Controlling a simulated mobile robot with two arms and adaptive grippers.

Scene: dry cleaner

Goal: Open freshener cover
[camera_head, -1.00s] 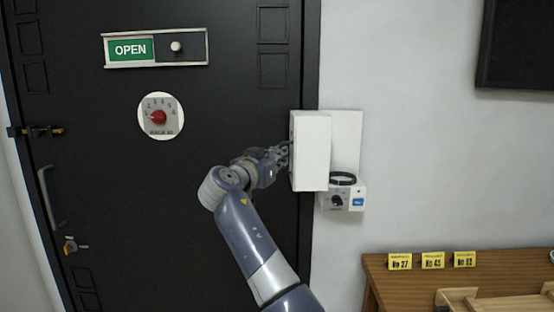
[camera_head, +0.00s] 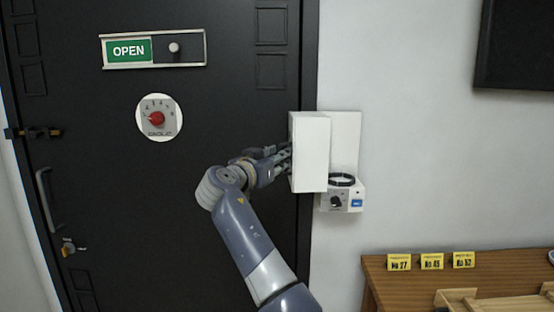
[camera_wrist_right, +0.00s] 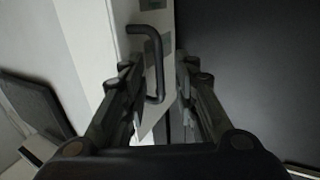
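The freshener's white cover (camera_head: 309,152) stands swung out from its white back plate (camera_head: 346,140) on the wall, beside the door edge. Under the plate is the freshener's base (camera_head: 342,196) with a dial and a dark ring on top. My right gripper (camera_head: 277,158) is at the cover's left side, its tips partly hidden by the cover. In the right wrist view, my right gripper (camera_wrist_right: 157,85) is open, with the cover's dark bar handle (camera_wrist_right: 158,60) between its fingers and gaps on both sides. My left gripper is not in view.
A black door (camera_head: 220,100) with an OPEN sign (camera_head: 153,48), a red knob dial (camera_head: 157,118) and a pull handle (camera_head: 50,198) fills the left. A wooden table (camera_head: 480,265) with yellow number cards (camera_head: 431,262) stands at the lower right. The wall between is clear.

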